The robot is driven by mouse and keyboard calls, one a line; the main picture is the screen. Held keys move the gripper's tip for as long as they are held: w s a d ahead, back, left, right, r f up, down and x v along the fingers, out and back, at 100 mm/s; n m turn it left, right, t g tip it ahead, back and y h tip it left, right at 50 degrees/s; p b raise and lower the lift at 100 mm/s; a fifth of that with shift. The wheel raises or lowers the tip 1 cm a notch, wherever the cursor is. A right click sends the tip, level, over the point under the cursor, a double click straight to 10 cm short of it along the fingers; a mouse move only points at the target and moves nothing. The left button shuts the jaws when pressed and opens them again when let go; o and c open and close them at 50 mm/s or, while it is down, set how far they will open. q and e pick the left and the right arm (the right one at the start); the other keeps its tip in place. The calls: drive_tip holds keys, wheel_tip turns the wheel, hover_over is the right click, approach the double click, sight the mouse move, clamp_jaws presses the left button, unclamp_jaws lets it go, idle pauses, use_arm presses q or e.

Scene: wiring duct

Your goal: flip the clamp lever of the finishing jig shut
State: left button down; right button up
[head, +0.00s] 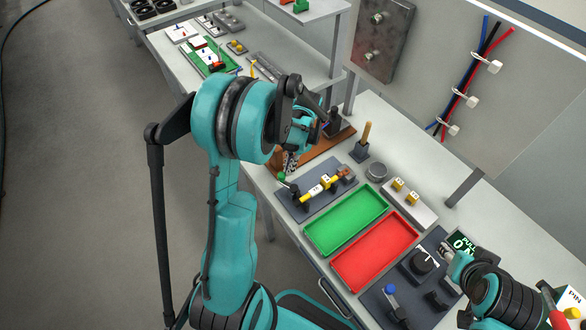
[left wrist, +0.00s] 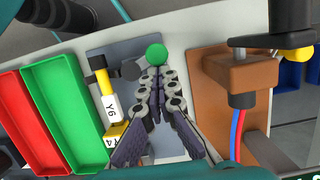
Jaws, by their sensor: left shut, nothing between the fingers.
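A dark grey plate (head: 305,211) on the bench carries a yellow and black bar with white labels, and a green ball knob (head: 281,177) at its left end. I take this for the finishing jig with its clamp lever knob. In the left wrist view the green knob (left wrist: 156,54) is just beyond my left fingertips (left wrist: 157,74); contact is unclear. The labelled bar (left wrist: 110,106) lies left of the fingers. My left gripper (head: 288,170) is shut and empty, pointing down at the knob. The lever's shaft is mostly hidden. My right gripper (head: 452,252) is near the dial panel; its jaws are unclear.
A brown block (left wrist: 216,100) with a black, yellow-tipped handle and red and blue wires stands close right of my left fingers in the wrist view. Green (head: 345,217) and red (head: 376,251) trays lie beside the jig. A wooden-handled tool (head: 364,138) stands behind.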

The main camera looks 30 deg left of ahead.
use_arm(q)
drive_tip(key=n, duration=0.2)
drive_tip(key=s+n+h+b, duration=0.1)
drive_tip(key=n, duration=0.1)
drive_tip(key=s+a+n, duration=0.1)
drive_tip(key=n, duration=0.1)
drive_tip(key=shift+s+b, duration=0.15)
drive_tip(key=shift+b, duration=0.25)
drive_tip(key=shift+s, duration=0.25)
idle(0.3)
